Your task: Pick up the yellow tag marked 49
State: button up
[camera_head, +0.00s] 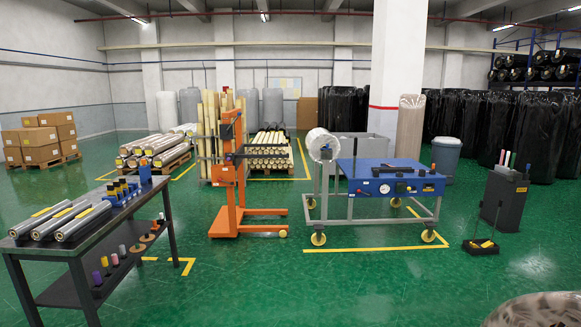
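No tag with a readable 49 shows; any print is too small to read. Several yellow pieces could be tags. A small yellow label (521,190) is on the dark bin (503,203) at the right. A yellow piece (487,244) lies in the low black tray (480,247) in front of that bin. Yellow strips (84,212) lie on the silver rolls (82,222) on the dark table at the left. My gripper is not in view.
The dark two-level table (125,209) stands at the left. An orange lifter (232,180) and a blue-topped wheeled cart (390,180) stand mid-room. A shiny rounded shape (540,311), unclear what, fills the bottom right corner. The green floor in front is clear.

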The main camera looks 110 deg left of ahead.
aim_at(122, 183)
jog(key=j+u, duration=0.1)
jog(key=u, duration=0.35)
jog(key=j+u, duration=0.1)
jog(key=u, duration=0.35)
jog(key=j+u, duration=0.15)
jog(key=u, duration=0.3)
jog(key=j+u, duration=0.15)
jog(key=u, duration=0.25)
jog(key=i+j+u, duration=0.1)
jog(key=j+u, duration=0.35)
jog(key=i+j+u, duration=0.2)
jog(key=u, duration=0.25)
jog(key=i+j+u, duration=0.2)
jog(key=j+u, duration=0.2)
jog(key=i+j+u, duration=0.2)
jog(key=u, duration=0.25)
jog(key=i+j+u, duration=0.15)
jog(key=i+u, duration=0.2)
jog(key=i, duration=0.35)
jog(key=i+u, duration=0.35)
jog(key=i, duration=0.35)
jog(key=i+l+u, duration=0.15)
jog(key=i+u, duration=0.25)
jog(key=i+l+u, duration=1.25)
